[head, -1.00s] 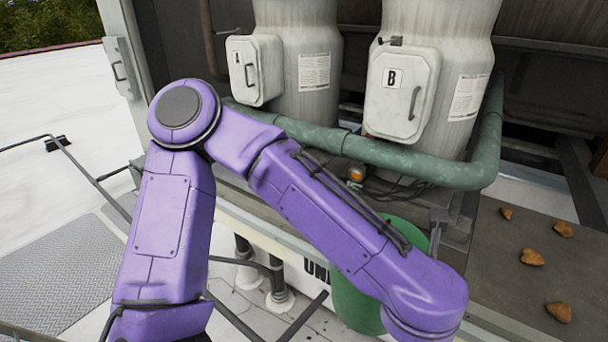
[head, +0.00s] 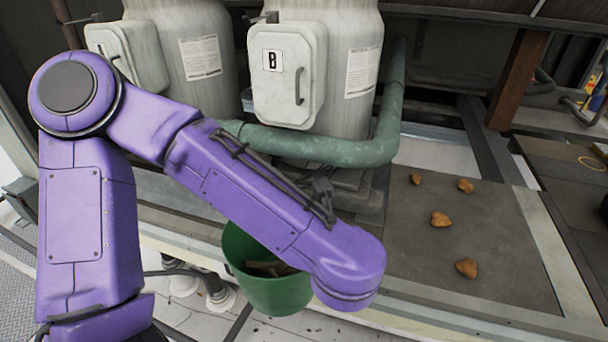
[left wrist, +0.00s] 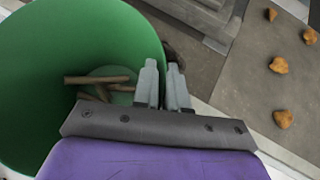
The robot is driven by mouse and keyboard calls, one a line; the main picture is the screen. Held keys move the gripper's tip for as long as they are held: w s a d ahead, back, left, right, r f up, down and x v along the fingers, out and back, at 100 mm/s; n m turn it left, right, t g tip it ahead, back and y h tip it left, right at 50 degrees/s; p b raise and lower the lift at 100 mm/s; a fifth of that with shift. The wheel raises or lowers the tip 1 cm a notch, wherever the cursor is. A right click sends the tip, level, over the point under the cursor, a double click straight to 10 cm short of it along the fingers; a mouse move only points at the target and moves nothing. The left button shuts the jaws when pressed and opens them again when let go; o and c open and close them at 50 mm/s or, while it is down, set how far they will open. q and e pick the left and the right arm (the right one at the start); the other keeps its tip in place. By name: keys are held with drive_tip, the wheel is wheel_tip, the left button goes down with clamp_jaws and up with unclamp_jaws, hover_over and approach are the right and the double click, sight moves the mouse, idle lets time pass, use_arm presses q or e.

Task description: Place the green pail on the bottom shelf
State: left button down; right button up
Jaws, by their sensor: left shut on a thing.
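The green pail (head: 268,284) hangs in front of the long ledge, partly behind my purple left forearm in the head view. Brown stick-like pieces lie inside it. In the left wrist view the pail (left wrist: 60,45) fills the left side, and my left gripper (left wrist: 164,75) is shut on its near rim, with the fingers close together over the wall. The left gripper's fingers are hidden behind the arm in the head view. My right gripper does not show. I cannot make out which surface is the bottom shelf.
Several brown lumps (head: 440,219) lie on the dark flat panel (head: 400,255) right of the pail. Grey tanks with hatch boxes, one marked B (head: 285,75), stand behind a thick green pipe (head: 330,150). A brown post (head: 518,80) rises at the back right.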

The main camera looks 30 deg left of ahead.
use_arm(q)
drive_tip(key=w+a+p, duration=0.5)
drive_tip(key=w+a, duration=0.4)
drive_tip(key=w, duration=0.3)
drive_tip(key=shift+a+f, duration=0.15)
drive_tip(key=shift+f, duration=0.2)
drive_tip(key=c, duration=1.2)
unclamp_jaws()
drive_tip(key=shift+o, duration=0.2)
